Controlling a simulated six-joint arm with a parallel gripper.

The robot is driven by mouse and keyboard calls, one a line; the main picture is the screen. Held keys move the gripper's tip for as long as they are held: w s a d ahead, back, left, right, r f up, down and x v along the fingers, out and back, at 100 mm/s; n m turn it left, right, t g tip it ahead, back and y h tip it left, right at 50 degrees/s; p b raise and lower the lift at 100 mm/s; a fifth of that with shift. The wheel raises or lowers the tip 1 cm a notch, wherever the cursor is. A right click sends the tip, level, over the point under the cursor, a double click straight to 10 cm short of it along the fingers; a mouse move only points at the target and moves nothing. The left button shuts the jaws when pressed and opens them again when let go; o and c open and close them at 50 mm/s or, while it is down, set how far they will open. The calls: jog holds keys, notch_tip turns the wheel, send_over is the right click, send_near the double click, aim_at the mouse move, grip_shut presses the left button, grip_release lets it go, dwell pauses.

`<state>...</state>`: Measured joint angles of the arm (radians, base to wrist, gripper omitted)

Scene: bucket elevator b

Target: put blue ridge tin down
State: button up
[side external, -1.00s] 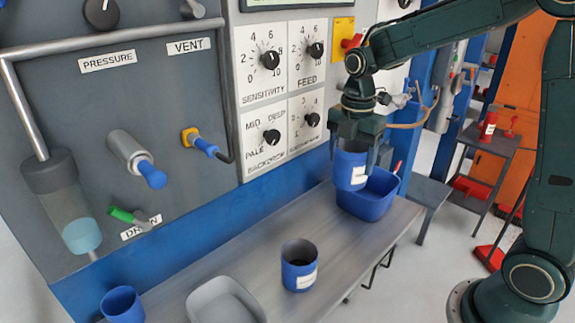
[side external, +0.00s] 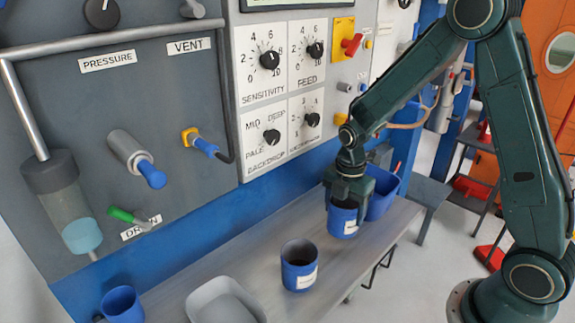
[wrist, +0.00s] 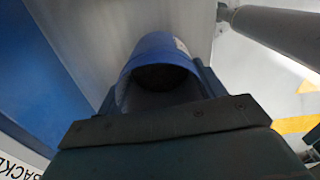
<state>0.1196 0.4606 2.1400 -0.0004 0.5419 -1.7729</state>
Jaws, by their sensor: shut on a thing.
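My gripper (side external: 347,198) is shut on a blue tin (side external: 343,222) with a white label. The tin is upright, low at the shelf (side external: 235,263), just left of the blue bin; I cannot tell whether its base touches the shelf. In the wrist view the same tin (wrist: 160,47) sits between the fingers, its inside dark. Another blue tin (side external: 300,281) with a white label and dark contents stands on the shelf, nearer the camera. No label is readable enough to show which is the ridge tin.
A blue bin (side external: 382,203) stands directly right of the held tin. A grey tray (side external: 222,303) and a blue cup (side external: 122,305) are at the near left. The control panel (side external: 130,120) rises along the shelf's back. Bare shelf lies between the two tins.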

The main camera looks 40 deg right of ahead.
aim_at(342, 225)
jog(key=shift+f, duration=0.8)
jog(key=shift+f, duration=1.9)
jog(key=o, duration=1.4)
jog(key=shift+f, duration=0.1)
notch_tip(342, 225, up, 12)
jog(key=shift+r, duration=0.15)
